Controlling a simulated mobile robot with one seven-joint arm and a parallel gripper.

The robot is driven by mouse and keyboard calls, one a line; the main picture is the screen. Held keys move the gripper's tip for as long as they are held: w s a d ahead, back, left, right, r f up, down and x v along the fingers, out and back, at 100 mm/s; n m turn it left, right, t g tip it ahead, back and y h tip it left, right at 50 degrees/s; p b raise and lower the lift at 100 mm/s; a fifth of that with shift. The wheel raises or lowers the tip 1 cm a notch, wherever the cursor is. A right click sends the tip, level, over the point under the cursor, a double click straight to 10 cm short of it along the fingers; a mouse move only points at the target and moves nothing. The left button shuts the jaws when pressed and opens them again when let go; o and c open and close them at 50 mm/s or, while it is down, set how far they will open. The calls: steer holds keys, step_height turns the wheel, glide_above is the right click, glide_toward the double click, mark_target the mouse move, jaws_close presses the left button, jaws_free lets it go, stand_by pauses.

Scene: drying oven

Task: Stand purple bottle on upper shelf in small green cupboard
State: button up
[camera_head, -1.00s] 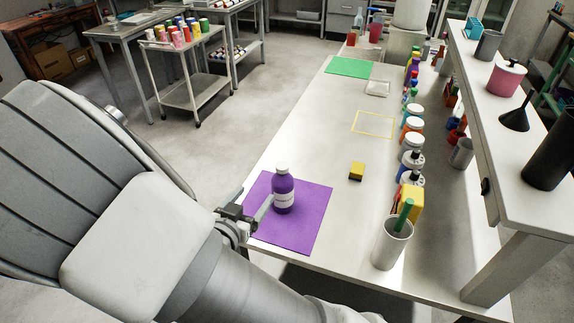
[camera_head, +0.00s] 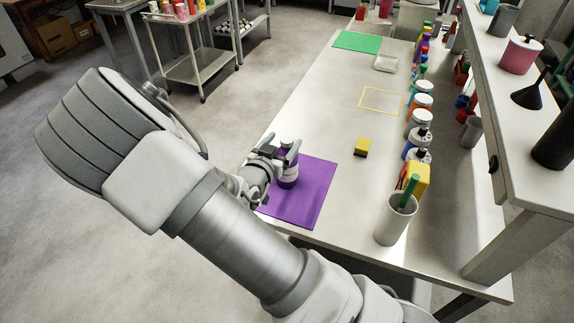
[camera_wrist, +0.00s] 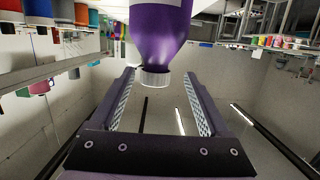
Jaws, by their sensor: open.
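The purple bottle (camera_head: 289,181) with a white label and white cap stands upright on the purple mat (camera_head: 313,203) near the table's left edge. My gripper (camera_head: 281,154) is open at the bottle's upper part, on its left side, and partly covers it. In the wrist view, the bottle (camera_wrist: 160,38) appears upside down with its cap (camera_wrist: 155,79) between the lines of my two spread fingers (camera_wrist: 157,95). No contact between fingers and bottle can be made out. I do not see a small green cupboard in these views.
A yellow block (camera_head: 362,147) lies right of the mat, and a grey cup (camera_head: 393,222) with a green-handled tool stands at the front right. Several jars and bottles line the table's right side below a raised shelf (camera_head: 520,130). The table's middle is mostly clear.

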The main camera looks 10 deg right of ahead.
mark_target(290, 137)
steer(key=x, duration=0.4)
steer(key=shift+w+d+f, duration=0.15)
steer(key=shift+d, duration=0.25)
jaws_close()
stand_by(1.0)
